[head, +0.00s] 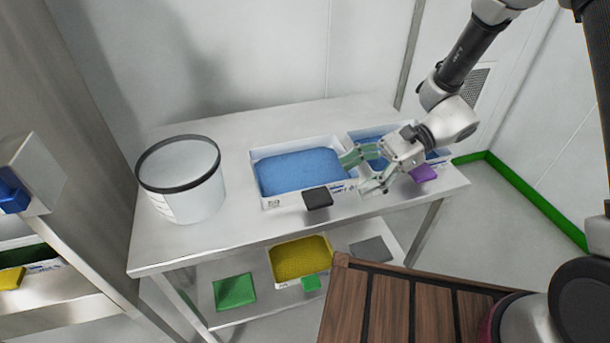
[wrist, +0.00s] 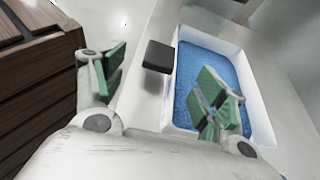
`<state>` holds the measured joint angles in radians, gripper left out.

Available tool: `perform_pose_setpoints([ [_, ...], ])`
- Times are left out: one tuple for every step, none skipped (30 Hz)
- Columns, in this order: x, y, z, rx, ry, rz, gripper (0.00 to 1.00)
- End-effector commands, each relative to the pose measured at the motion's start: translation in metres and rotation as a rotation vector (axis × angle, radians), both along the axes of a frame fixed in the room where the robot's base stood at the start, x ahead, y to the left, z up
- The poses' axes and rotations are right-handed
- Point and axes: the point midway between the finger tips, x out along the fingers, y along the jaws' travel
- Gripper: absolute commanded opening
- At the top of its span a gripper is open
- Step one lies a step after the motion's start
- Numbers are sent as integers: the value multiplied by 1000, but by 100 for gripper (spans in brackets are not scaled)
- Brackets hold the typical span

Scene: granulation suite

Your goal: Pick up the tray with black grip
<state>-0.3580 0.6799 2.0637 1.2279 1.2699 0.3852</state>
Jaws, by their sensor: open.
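The tray with the black grip is a white tray (head: 283,200) full of blue granules, on the steel table in the head view. Its black grip (head: 317,197) sticks out from the front wall. My gripper (head: 356,174) is open and empty, just right of the black grip and near the tray's right front corner. In the wrist view the black grip (wrist: 159,56) shows beyond and between my spread green fingers (wrist: 165,85), apart from them. The right finger overlaps the tray's blue contents (wrist: 200,60) in that view; I cannot tell its height above them.
A second blue-filled tray (head: 358,132) with a purple grip (head: 423,173) stands to the right, partly hidden by my gripper. A white tub (head: 190,195) stands at left. A yellow-filled tray (head: 300,258) and a green item (head: 234,291) are on the lower shelf. A slatted wooden surface (head: 390,310) lies in front.

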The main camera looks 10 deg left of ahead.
Motion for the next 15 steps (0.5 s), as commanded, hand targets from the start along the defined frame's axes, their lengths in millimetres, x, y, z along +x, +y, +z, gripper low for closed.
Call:
perform_pose_setpoints([
  [-1, 5, -5, 1, 18, -8, 72],
  [-2, 8, -7, 1, 24, -12, 72],
  [-3, 12, -9, 2, 29, -14, 72],
  [-5, 15, -11, 3, 32, -16, 72],
  [-7, 18, -12, 3, 32, -16, 72],
  [-9, 22, -14, 2, 32, -15, 72],
  [-11, 24, -16, 2, 32, -15, 72],
  [-13, 27, -17, 2, 31, -16, 72],
  [-16, 31, -19, 2, 30, -14, 72],
  [-18, 34, -20, 2, 30, -14, 72],
  [-20, 37, -21, 2, 30, -14, 72],
  [-24, 43, -23, 3, 30, -14, 72],
  [-26, 47, -25, 1, 30, -13, 72],
  [-29, 50, -27, 1, 31, -14, 72],
  [-32, 55, -30, 1, 30, -14, 72],
])
